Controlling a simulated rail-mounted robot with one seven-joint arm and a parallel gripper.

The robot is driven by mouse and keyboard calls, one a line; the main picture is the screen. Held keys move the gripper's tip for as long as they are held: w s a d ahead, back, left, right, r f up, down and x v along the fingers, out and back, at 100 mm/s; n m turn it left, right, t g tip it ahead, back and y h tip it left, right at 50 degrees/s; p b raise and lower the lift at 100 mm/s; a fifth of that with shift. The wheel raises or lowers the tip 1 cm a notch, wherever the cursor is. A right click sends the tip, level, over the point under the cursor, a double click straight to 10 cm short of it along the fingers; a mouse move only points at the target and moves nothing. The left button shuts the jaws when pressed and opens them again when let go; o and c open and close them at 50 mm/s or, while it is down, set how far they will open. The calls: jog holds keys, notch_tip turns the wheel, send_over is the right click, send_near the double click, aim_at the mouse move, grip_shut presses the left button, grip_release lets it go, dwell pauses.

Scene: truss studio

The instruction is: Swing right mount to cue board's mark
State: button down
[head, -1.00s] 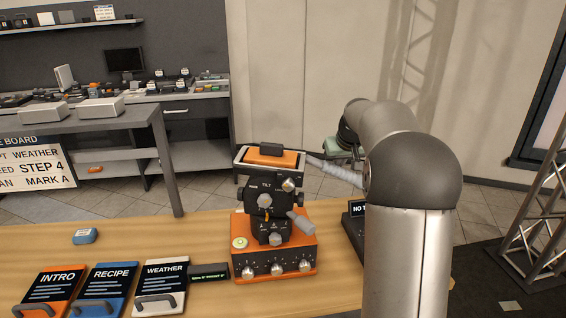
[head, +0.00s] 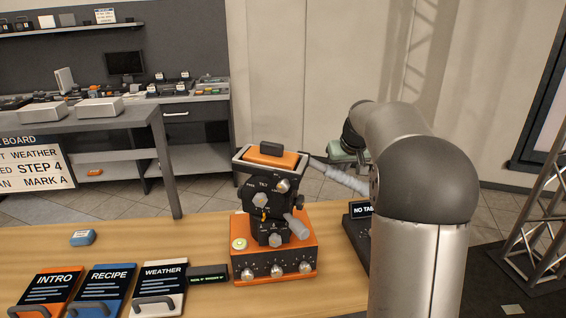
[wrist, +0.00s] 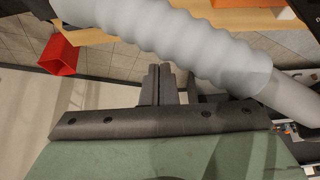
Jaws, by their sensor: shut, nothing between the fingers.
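The mount is a black TILT head (head: 267,190) with an orange-topped plate, on an orange base (head: 272,250) with several knobs. A long grey ribbed handle (head: 340,177) reaches from the head to the right. The cue board (head: 38,165), cut off at the left edge, shows "WEATHER", "STEP 4" and "MARK A". My gripper is beside the handle, its green body partly hidden behind my arm in the head view. In the wrist view my gripper's fingers (wrist: 158,84) are shut and empty, close to the ribbed handle (wrist: 175,38); I cannot tell whether they touch.
INTRO (head: 50,288), RECIPE (head: 107,287) and WEATHER (head: 162,285) cards with handles lie at the front left. A small dark display (head: 207,274) lies beside the base. A "NO TA..." sign (head: 362,211) stands right of it. The table's left middle is mostly clear.

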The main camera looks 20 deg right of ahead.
jog(key=shift+a+f, duration=0.25)
jog(key=shift+a, duration=0.2)
jog(key=shift+s+r+b, duration=0.25)
jog(key=shift+s+b, duration=0.4)
jog(key=shift+s, duration=0.35)
jog(key=shift+s, duration=0.25)
jog(key=shift+s+b, duration=0.35)
jog(key=shift+w+r, duration=0.1)
jog(key=shift+w, duration=0.1)
jog(key=shift+w+d+p, duration=0.15)
jog(key=shift+w+p, duration=0.4)
jog(key=shift+w, duration=0.05)
